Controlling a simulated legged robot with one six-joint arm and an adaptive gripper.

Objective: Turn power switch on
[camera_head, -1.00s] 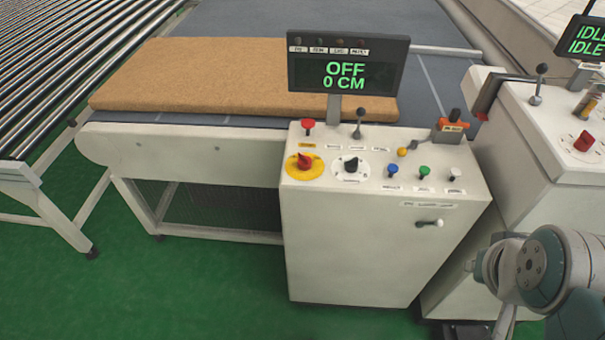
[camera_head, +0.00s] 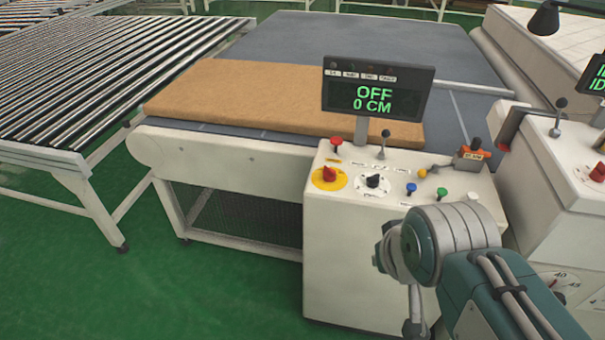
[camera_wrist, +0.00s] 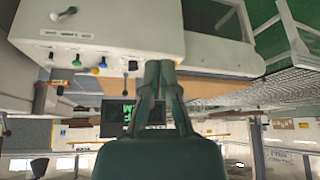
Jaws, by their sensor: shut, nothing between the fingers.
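The control panel (camera_head: 318,214) is a white slanted box. It carries a red rotary knob on a round yellow plate (camera_head: 328,178) and a black rotary knob on a round white plate (camera_head: 373,183). Labels are too small to read, so I cannot tell which knob is the power switch. The display (camera_head: 377,95) above reads OFF and 0 CM. My gripper (camera_wrist: 160,66) is shut and empty in the wrist view, which shows the panel upside down. Its fingers overlap the panel's edge there; contact cannot be told. In the head view my arm hides the panel's lower right.
Blue (camera_head: 411,189), green and white buttons, a red mushroom button (camera_head: 336,143) and a black lever (camera_head: 384,142) crowd the panel. A brown mattress (camera_head: 250,97) lies on the conveyor behind. A second console (camera_head: 560,160) stands close right. Green floor (camera_head: 90,270) is clear at left.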

